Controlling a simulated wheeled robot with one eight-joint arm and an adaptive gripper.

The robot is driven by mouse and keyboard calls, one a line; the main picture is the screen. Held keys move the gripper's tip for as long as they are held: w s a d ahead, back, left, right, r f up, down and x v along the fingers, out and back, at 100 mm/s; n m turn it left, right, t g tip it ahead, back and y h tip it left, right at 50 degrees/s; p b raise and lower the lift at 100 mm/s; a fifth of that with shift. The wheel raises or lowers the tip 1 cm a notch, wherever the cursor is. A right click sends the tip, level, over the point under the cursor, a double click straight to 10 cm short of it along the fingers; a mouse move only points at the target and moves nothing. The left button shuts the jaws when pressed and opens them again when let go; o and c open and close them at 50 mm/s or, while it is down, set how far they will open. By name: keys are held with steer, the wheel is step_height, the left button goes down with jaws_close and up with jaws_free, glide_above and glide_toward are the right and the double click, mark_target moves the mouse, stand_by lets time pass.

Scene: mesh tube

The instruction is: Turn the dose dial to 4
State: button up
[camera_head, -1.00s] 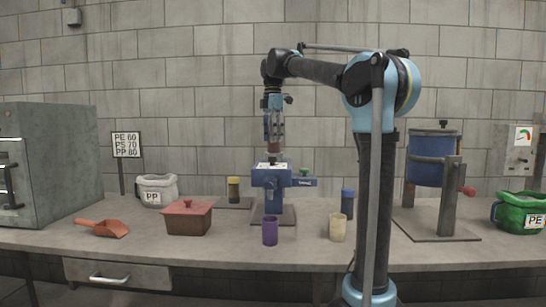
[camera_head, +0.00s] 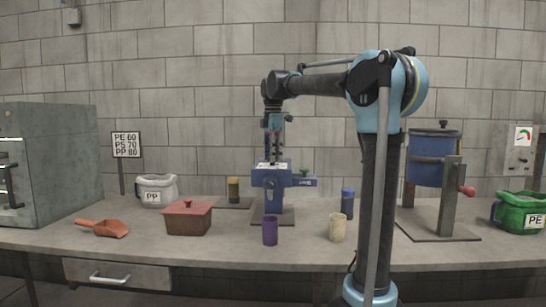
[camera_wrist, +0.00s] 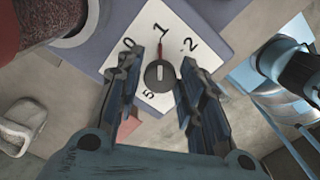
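The dose dial is a white plate (camera_wrist: 154,18) with black numbers, on top of the blue machine (camera_head: 271,181). In the wrist view 0, 1, 2 and 5 show; the other numbers are hidden by my fingers. My gripper (camera_wrist: 163,56) is open, with one finger on each side of the knob and gaps between. In the head view my gripper (camera_head: 275,150) is just above the machine.
A purple cup (camera_head: 270,231) and a cream cup (camera_head: 338,228) stand in front of the machine. A red lidded box (camera_head: 188,219) is at left, a blue cup (camera_head: 347,203) at right.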

steer(key=c, duration=0.4)
steer(key=shift+m, duration=0.3)
